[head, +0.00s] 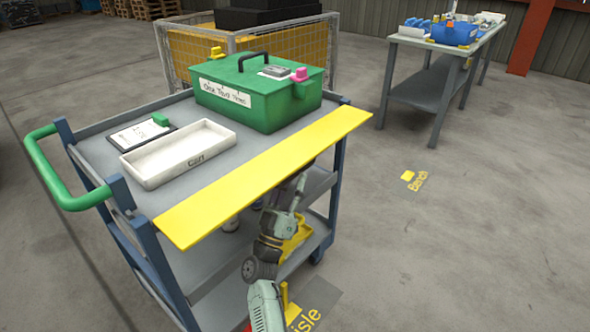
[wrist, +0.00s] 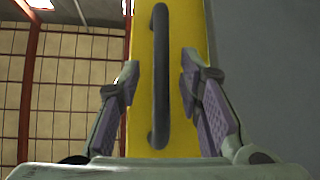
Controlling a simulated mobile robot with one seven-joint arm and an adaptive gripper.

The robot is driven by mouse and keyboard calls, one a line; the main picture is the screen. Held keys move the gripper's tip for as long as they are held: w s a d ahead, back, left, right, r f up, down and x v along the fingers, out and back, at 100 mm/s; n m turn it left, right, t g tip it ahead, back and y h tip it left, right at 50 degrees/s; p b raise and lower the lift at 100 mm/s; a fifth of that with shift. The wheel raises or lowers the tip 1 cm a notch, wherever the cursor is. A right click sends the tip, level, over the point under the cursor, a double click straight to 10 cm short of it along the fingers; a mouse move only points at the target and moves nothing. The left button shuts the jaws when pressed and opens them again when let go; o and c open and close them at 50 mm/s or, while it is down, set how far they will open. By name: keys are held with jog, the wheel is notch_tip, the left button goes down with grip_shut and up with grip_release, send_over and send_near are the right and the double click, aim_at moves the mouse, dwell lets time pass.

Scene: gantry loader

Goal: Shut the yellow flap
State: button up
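The yellow flap (head: 262,180) is a long flat panel sticking out along the near side of the grey cart, at about the height of its top. In the wrist view the flap (wrist: 205,30) fills the middle and carries a dark bar handle (wrist: 160,75). My gripper (wrist: 160,70) is open, one finger on each side of the handle in the picture, with gaps on both sides. I cannot tell whether the fingertips reach as deep as the handle. In the head view my arm comes up from below, and the flap hides its end.
On the cart top (head: 100,151) are a green box (head: 245,100), a white tray (head: 178,153) and a clipboard (head: 138,134). A green push handle (head: 50,170) is at its left. A bench (head: 425,85) stands back right; the floor between is clear.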

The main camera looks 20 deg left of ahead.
jog(key=shift+x, duration=1.05)
grip_shut()
